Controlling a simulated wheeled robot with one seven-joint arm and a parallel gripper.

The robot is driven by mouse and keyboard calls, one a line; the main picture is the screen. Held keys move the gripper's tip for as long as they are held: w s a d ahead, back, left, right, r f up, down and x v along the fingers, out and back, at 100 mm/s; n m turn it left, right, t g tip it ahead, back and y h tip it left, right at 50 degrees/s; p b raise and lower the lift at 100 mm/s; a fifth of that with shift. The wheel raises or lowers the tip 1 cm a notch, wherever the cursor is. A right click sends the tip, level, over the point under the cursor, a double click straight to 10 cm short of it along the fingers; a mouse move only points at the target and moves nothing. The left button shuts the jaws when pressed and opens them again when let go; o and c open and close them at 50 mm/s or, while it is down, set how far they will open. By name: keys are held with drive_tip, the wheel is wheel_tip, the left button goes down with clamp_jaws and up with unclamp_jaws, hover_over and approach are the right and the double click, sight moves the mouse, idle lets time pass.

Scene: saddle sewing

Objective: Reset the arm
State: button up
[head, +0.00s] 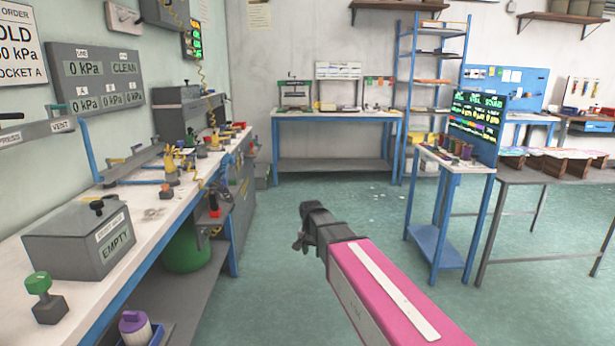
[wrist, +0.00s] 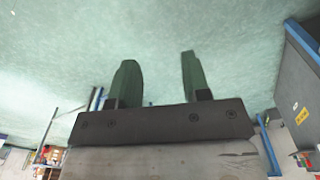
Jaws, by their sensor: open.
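My arm reaches out from the bottom of the head view, with a pink and white link, over the open floor between the benches. My gripper (head: 299,228) is at its far end, clear of the left bench and of the small stand. In the wrist view my gripper (wrist: 158,80) shows two dark green fingers standing apart with only floor between them. It is open and holds nothing.
A long workbench (head: 146,222) runs along the left, with a grey box marked EMPTY (head: 80,240) on it. A small blue stand (head: 449,210) and a grey table (head: 540,180) stand at the right. A back bench (head: 335,115) is far off. The green floor (head: 340,200) between is free.

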drive_tip(key=s+d+f+n, duration=0.2)
drive_tip(key=s+d+f, duration=0.2)
drive_tip(key=s+d, duration=0.4)
drive_tip(key=s+d+f+n, duration=0.2)
drive_tip(key=s+d+f, duration=0.2)
drive_tip(key=s+d, duration=0.5)
drive_tip(key=shift+s+f, duration=0.3)
